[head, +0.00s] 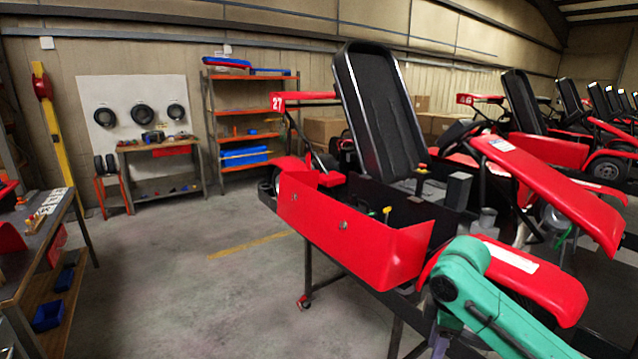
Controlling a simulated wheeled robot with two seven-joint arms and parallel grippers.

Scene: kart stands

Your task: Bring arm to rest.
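My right arm, teal green, comes in from the bottom right corner and bends at a rounded joint in front of the nearest red kart (355,235). Past this joint the arm runs down out of the bottom edge, so my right gripper is not in view. Whether the arm touches the kart's red side panel cannot be told from here. My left arm and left gripper are not in view.
The kart, with its black seat (378,100), rests on a wheeled stand (308,270). More karts line the right. A workbench (40,240) stands at left, with an orange shelf (252,112) and another bench (160,146) behind. The floor (190,270) at centre left is clear.

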